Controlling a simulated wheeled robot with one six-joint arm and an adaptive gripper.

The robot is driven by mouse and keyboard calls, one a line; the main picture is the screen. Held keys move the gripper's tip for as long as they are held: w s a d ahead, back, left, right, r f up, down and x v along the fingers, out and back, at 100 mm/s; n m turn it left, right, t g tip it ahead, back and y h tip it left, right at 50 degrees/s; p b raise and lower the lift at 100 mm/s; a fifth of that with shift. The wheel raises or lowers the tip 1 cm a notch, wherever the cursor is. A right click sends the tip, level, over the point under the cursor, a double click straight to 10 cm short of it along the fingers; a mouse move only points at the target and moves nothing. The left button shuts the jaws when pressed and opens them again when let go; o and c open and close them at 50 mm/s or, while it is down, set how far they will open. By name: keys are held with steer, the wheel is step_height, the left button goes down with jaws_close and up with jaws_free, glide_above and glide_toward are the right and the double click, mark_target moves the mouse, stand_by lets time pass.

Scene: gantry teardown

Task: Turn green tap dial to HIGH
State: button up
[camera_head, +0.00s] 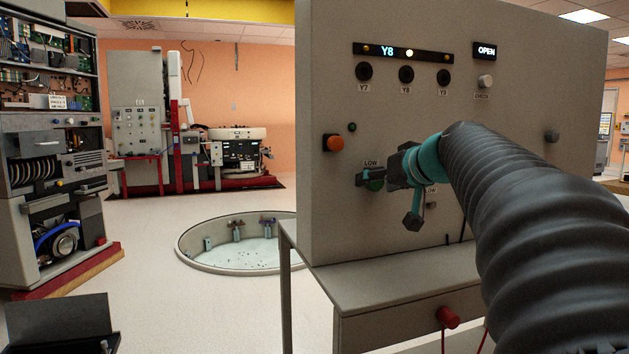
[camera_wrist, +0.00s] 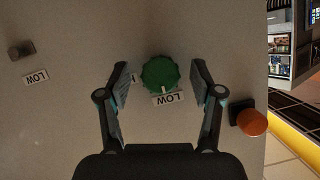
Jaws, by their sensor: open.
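The green tap dial (camera_wrist: 160,73) is on the grey panel face, between the spread fingers of my gripper in the wrist view. In the head view the dial (camera_head: 376,185) is partly hidden behind a finger. My gripper (camera_head: 390,200) is open, with one finger on each side of the dial and a gap to it on both sides in the wrist view. A small pale mark at the dial's edge points to a LOW label (camera_wrist: 168,99), upside down in the wrist view. Another label (camera_wrist: 134,77) is mostly hidden by the left finger.
An orange button (camera_head: 333,143) is beside the dial; it also shows in the wrist view (camera_wrist: 252,122), close to the right finger. A grey knob (camera_wrist: 20,51) with its own LOW label is at left there. A lit display (camera_head: 403,53) reads Y8. A ledge (camera_head: 385,285) juts out below.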

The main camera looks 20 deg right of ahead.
steer(key=shift+w, duration=0.15)
steer(key=c, duration=1.1)
steer(key=shift+c, duration=0.2)
